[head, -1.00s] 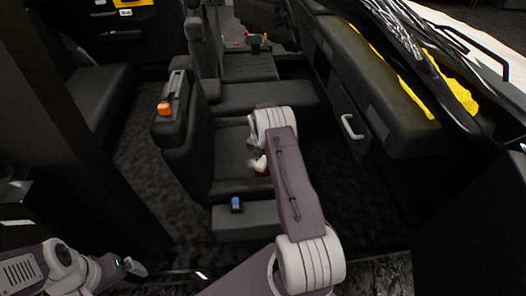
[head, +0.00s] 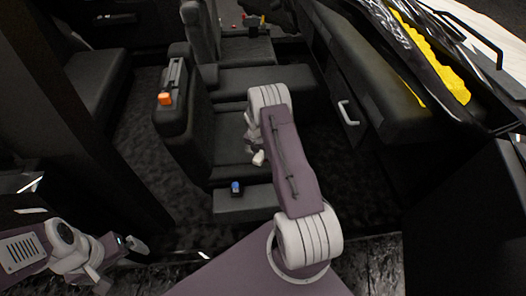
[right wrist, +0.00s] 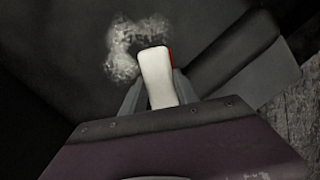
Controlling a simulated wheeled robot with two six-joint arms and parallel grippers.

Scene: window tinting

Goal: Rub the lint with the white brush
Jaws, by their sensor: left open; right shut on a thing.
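The white brush (right wrist: 157,78) is held in my right gripper (right wrist: 152,90), upright in the right wrist view, with a red edge on its right side. The lint (right wrist: 122,62) is a pale, fuzzy patch on the dark seat surface, just beyond and left of the brush tip in that view. I cannot tell whether the brush touches it. In the head view a small white end of the brush (head: 258,158) shows by the seat, with my arm hiding most of the right gripper. My left gripper (head: 133,246) is open and empty at the lower left.
A dark car seat (head: 228,155) lies under my right arm. An orange-ended buckle (head: 165,98) is on its backrest side, and a small blue item (head: 236,187) sits on the ledge in front. A dashboard with a grab handle (head: 348,112) stands to the right. Dark carpet lies left.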

